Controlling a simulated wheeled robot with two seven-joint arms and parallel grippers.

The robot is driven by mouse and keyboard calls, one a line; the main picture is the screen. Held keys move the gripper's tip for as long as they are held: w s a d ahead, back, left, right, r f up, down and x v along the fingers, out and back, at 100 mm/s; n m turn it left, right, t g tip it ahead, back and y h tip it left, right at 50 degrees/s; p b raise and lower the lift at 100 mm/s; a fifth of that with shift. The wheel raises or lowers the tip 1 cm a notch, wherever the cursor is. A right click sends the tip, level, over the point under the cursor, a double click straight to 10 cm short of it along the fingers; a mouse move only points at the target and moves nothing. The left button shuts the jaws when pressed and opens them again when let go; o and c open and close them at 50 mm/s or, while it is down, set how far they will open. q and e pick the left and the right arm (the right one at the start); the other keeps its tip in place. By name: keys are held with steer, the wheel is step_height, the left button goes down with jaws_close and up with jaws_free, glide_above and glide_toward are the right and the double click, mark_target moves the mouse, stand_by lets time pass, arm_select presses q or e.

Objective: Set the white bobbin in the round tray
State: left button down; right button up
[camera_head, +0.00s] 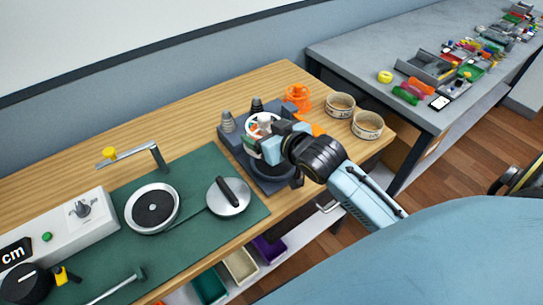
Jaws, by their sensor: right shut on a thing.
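My right gripper (272,146) reaches in from the right over a dark grey stand at the back of the wooden bench. It is shut on the white bobbin (263,120), whose white rim shows just beyond the fingers; the gripper hides part of it. I cannot tell whether the bobbin touches the stand. A round dish with a white rim and dark middle (132,222), which looks like the round tray, lies on the green mat to the left, apart from the gripper. My left gripper is not in view.
Grey cones (227,122) and an orange spool (298,95) stand near the gripper. Two round tins (367,126) are at the bench's right end. A silver disc with a black handle (226,207) and a yellow-tipped metal arm (134,150) flank the dish.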

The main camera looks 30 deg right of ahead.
steer(key=d, duration=0.2)
steer(key=w+d, duration=0.1)
steer(key=shift+d+f, duration=0.1)
steer(key=shift+f, duration=0.2)
step_height(320, 180, down, 6)
steer(key=shift+w+d+r+b, duration=0.1)
steer(key=shift+w+r+b, duration=0.05)
steer(key=shift+b, duration=0.2)
steer(key=shift+f, duration=0.55)
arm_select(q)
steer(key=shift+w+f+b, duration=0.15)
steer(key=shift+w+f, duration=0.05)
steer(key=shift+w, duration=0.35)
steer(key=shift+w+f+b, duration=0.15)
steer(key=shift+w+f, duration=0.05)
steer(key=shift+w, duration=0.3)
arm_select(e)
steer(key=shift+f, duration=1.55)
steer(key=shift+f, duration=0.15)
steer(key=o, duration=1)
steer(key=shift+o, duration=0.2)
